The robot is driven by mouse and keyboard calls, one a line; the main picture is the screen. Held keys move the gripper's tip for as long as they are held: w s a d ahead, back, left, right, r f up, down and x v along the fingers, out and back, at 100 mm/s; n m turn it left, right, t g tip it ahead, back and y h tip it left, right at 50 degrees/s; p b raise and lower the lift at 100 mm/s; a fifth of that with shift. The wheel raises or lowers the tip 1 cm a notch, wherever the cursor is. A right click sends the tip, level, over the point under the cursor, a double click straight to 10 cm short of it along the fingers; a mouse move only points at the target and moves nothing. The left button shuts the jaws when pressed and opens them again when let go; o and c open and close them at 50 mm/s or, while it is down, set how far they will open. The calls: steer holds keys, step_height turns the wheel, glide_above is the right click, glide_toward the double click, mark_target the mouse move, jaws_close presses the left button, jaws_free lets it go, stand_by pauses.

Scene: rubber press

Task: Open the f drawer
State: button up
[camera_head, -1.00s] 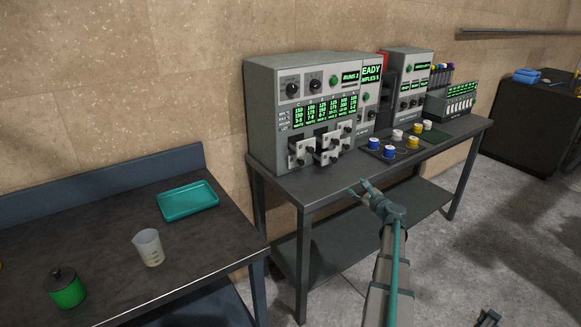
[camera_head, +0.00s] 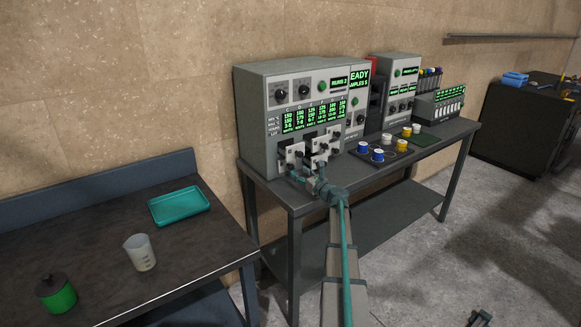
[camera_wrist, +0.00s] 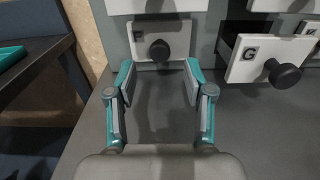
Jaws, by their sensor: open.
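In the wrist view the F drawer (camera_wrist: 177,42) has a white front with a dark round knob (camera_wrist: 160,50); its letter shows at the left side. My gripper (camera_wrist: 160,68) is open, with one teal-and-grey finger on each side of the knob in the picture. I cannot tell whether the tips are level with the knob; no finger is seen touching it. In the head view my gripper (camera_head: 306,182) is at the lower drawers of the grey press cabinet (camera_head: 256,135), and it partly hides them.
The G drawer (camera_wrist: 243,66), to the right, stands out from the cabinet, showing its side. Another white front (camera_wrist: 155,5) is just above F. The cabinet stands on a dark table (camera_head: 405,150) with several spools (camera_head: 377,154) to the right. A teal tray (camera_head: 180,206) is on the left table.

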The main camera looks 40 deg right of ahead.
mark_target(292, 167)
steer(key=w+p, duration=0.1)
steer(key=w, duration=0.5)
steer(key=shift+w+d, duration=0.1)
steer(key=shift+w, duration=0.3)
jaws_close()
steer(key=shift+s, duration=0.1)
